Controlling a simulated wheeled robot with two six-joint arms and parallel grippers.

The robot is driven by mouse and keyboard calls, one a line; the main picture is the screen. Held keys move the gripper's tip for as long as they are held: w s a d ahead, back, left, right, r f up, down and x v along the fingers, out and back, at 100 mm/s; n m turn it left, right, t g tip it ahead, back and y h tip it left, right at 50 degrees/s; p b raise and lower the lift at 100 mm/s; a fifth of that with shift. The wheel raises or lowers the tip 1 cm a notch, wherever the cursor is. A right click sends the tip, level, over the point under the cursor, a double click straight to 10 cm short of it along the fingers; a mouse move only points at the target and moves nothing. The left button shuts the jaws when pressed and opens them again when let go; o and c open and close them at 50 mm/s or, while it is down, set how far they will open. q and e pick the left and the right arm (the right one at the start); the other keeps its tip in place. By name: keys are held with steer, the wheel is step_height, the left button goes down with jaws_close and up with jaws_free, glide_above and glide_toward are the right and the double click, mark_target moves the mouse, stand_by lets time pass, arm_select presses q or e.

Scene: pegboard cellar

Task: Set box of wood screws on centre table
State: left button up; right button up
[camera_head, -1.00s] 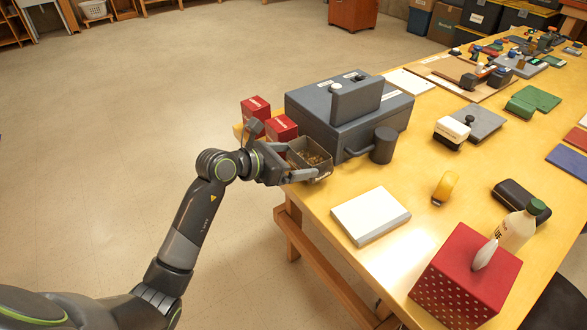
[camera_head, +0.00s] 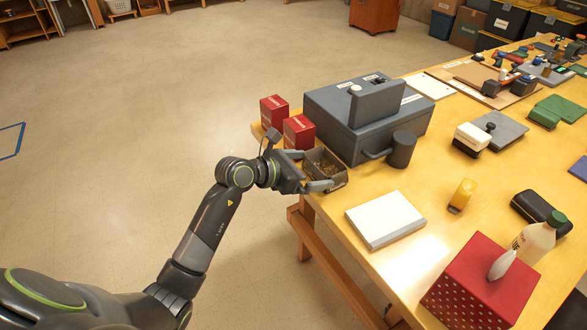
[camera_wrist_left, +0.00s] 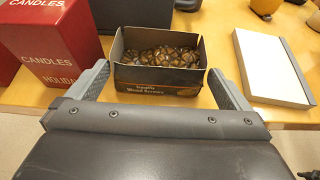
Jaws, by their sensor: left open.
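The box of wood screws (camera_head: 325,169) is a small, dark, open-topped box full of brownish screws. It stands upright on the yellow wooden table (camera_head: 381,276), close to its left edge. In the left wrist view the box (camera_wrist_left: 158,62) shows its "Wood Screws" label facing me. My left gripper (camera_head: 312,170) is open, with one finger on each side of the near part of the box. In the left wrist view gaps show between the fingers and the box sides. I cannot tell which table is the centre one. My right gripper is out of view.
Two red candle boxes (camera_head: 299,132) stand left of the screws, and a large grey case (camera_head: 340,124) stands behind. A white book-like block (camera_head: 385,219) lies to the right. A red dotted tissue box (camera_head: 480,281) is at the near end. The floor at left is clear.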

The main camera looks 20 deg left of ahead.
arm_select(q)
steer(key=v, duration=1.1)
steer(key=shift+s+a+r, duration=0.2)
steer(key=shift+s+r, duration=0.05)
